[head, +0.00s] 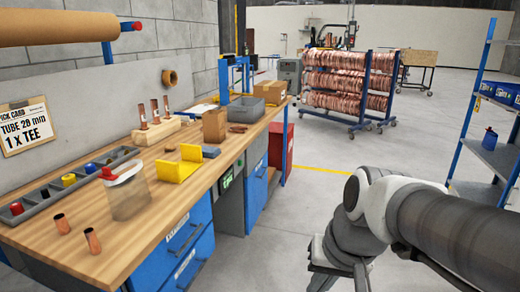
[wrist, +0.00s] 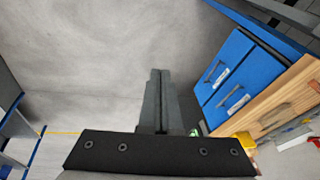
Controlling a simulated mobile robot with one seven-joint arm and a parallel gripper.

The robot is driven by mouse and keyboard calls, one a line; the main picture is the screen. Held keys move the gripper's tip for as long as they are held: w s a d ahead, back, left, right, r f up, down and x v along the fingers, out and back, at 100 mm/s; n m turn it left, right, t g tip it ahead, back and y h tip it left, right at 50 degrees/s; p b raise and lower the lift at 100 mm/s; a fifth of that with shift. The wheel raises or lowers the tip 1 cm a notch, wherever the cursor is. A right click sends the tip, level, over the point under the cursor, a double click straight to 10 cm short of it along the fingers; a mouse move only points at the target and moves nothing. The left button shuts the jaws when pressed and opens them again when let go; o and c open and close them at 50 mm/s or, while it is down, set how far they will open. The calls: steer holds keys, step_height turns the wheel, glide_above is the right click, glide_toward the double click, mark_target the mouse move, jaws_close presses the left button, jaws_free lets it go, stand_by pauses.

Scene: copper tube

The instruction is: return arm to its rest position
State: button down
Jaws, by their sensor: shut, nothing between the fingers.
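My gripper (wrist: 157,100) is shut and empty in the wrist view, its two fingers together over bare grey floor. In the head view my arm comes in from the right edge, and my gripper (head: 338,275) hangs low at the bottom, partly cut off by the frame. It is to the right of the workbench (head: 165,205) and apart from it. The bench edge also shows at the right of the wrist view (wrist: 285,95).
The bench has blue drawers (head: 188,245). A blue shelf rack (head: 490,160) stands at right. The floor between is clear.

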steer(key=s+d+r+n+t+h+p, duration=0.1)
steer(key=s+d+r+t+h+p, duration=0.15)
steer(key=s+d+r, duration=0.25)
step_height(320, 180, up, 14)
steer(key=p, duration=1.3)
steer(key=shift+a+y, duration=0.25)
steer(key=shift+y, duration=0.2)
steer(key=shift+w+f, duration=0.1)
